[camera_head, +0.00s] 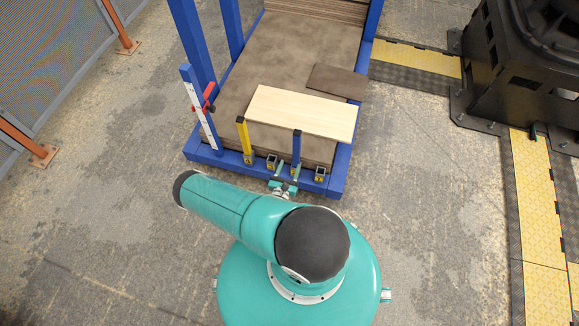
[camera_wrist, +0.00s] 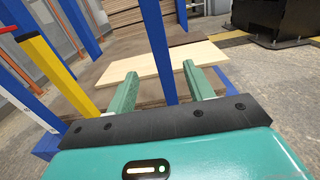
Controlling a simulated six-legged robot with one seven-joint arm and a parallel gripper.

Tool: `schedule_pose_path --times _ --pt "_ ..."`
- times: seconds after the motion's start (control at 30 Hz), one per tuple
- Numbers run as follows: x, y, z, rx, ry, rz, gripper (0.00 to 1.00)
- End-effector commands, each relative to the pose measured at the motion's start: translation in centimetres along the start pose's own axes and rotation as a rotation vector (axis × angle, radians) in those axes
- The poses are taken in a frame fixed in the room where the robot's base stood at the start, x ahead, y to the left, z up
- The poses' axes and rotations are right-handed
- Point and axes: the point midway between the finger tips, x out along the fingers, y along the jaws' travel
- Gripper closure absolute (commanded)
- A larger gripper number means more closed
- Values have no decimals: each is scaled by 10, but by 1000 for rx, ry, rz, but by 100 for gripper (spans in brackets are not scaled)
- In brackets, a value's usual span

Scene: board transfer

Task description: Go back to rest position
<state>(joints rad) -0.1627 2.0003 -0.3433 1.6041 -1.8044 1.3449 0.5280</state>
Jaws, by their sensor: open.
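My gripper (camera_head: 286,180) is low at the front edge of the blue rack, beside its short posts. In the wrist view its two green fingers (camera_wrist: 161,88) are spread wide apart, with nothing held between them. A blue post (camera_wrist: 157,45) shows between the fingers in that view; I cannot tell whether it stands between them or beyond. A pale wooden board (camera_head: 301,113) lies on the brown board stack, behind the yellow post and the short blue post. The pale board also shows beyond the fingers in the wrist view (camera_wrist: 165,63). My teal arm hides the floor below the rack.
The blue rack (camera_head: 338,172) holds stacked brown boards, with a small dark board (camera_head: 337,81) on top. A yellow post (camera_head: 246,141) and a white-and-blue post with a red clamp (camera_head: 205,98) stand at its front left. A black machine (camera_head: 525,65) is at right. Floor (camera_head: 100,190) is clear at left.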

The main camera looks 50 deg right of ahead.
Motion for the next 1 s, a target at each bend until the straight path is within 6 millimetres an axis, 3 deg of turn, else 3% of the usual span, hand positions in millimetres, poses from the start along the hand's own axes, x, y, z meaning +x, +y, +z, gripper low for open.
schedule_pose_path --times 0.37,0.5,0.67,1.0 --pt "0 0 0 0 0 0 48" --pt "3 9 10 24 -10 -26 48" --pt "9 38 50 114 -38 -136 48" --pt "8 92 158 369 -54 -443 48"
